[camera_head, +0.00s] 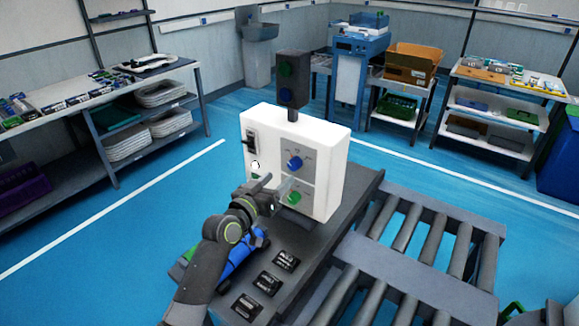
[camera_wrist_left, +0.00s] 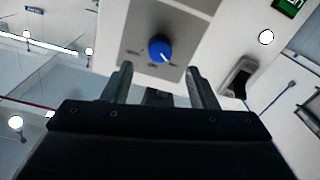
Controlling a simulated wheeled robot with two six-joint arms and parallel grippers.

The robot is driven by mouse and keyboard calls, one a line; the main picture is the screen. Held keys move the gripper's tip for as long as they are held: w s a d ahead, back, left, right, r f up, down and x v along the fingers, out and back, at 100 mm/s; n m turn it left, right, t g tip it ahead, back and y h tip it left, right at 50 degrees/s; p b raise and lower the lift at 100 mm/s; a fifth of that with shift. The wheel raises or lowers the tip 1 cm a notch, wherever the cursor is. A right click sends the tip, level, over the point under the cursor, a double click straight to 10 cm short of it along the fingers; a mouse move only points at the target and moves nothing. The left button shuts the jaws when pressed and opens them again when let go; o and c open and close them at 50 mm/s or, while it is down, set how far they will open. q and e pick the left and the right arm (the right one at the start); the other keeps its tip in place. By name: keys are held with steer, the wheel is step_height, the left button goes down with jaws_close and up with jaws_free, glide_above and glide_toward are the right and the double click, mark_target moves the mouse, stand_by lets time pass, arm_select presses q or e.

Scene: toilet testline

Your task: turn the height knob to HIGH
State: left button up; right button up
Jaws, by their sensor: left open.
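A white control box (camera_head: 330,182) stands on a dark bench. Its front panel carries a blue knob (camera_head: 294,163) above a green knob (camera_head: 293,198). My left gripper (camera_head: 281,190) is in front of the panel, below the blue knob, and partly covers the green knob's area. In the left wrist view the blue knob (camera_wrist_left: 160,47) sits just beyond the two spread fingertips (camera_wrist_left: 158,76), with nothing between them. Its white mark points to the lower right there. The small labels around it are unreadable, so I cannot tell which knob is for height. My right gripper is not visible.
A rocker switch (camera_head: 251,140) is on the box's left side. A blue object (camera_head: 243,258) and several black labelled pieces (camera_head: 270,283) lie on the bench near my arm. A roller conveyor (camera_head: 430,240) is at the right.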

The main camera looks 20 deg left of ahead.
mark_target(292, 166)
arm_select(q)
steer(key=shift+x, duration=3.35)
steer(key=shift+c, duration=0.3)
